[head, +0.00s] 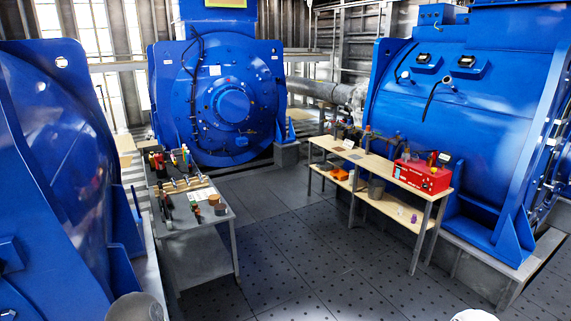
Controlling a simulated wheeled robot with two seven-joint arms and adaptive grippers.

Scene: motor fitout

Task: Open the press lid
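I cannot make out for certain which thing is the press or its lid. A red box-shaped unit (421,177) stands at the near right end of the wooden bench (380,174), with small items on or behind its top. Whether it has a lid, open or shut, is too small to tell. Some dark and orange equipment (368,139) stands at the bench's back edge. Neither of my grippers is in view. Only rounded pale parts, perhaps of my arms, show at the bottom edge.
A grey metal table (188,239) with several tools and small containers stands at left centre. Large blue motors stand at left (60,150), back (215,100) and right (470,130). The perforated dark floor (300,250) between table and bench is clear.

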